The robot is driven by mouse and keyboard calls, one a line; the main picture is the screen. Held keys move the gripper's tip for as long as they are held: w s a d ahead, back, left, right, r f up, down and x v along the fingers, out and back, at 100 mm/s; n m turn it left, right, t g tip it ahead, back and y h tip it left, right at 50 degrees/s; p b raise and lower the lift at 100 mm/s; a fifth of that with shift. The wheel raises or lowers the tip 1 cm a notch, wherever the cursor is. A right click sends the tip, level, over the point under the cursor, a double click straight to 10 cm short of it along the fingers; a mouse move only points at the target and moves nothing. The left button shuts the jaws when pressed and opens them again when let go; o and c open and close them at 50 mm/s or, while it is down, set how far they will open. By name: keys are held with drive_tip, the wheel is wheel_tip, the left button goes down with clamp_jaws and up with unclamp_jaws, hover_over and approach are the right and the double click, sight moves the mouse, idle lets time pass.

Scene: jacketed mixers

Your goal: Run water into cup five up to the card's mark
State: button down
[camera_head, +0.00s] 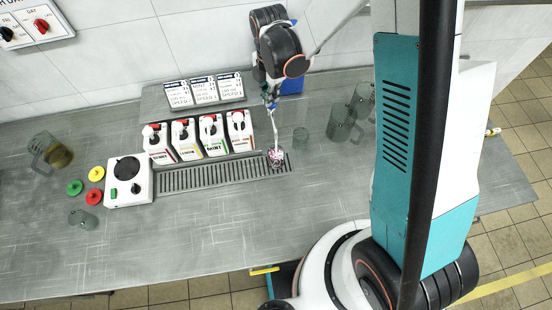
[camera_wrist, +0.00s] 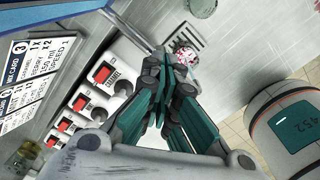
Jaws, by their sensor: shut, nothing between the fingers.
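My gripper (camera_head: 270,103) points down near the right end of the dispenser row; its fingers are shut and empty in the wrist view (camera_wrist: 168,85). A thin pale upright piece (camera_head: 272,128) shows below it in the head view. Under that, a round red-and-white thing (camera_head: 276,157) sits at the drip grate's right end. It also shows just beyond my fingertips in the wrist view (camera_wrist: 186,55). A small clear cup (camera_head: 300,140) stands right of it. Three cards (camera_head: 204,90) stand behind the dispensers. No cup number is readable, and I cannot make out a water level.
Several dispensers (camera_head: 184,139) with red parts stand behind the drip grate (camera_head: 205,176). Clear jugs (camera_head: 342,122) stand right. Left are a white machine (camera_head: 142,186), coloured lids (camera_head: 95,173), a fallen-looking cup (camera_head: 90,222) and a jug of brownish liquid (camera_head: 58,155). The front counter is clear.

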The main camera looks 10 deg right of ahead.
idle(0.3)
drive_tip(key=shift+r+p, duration=1.6)
drive_tip(key=shift+r, duration=1.95)
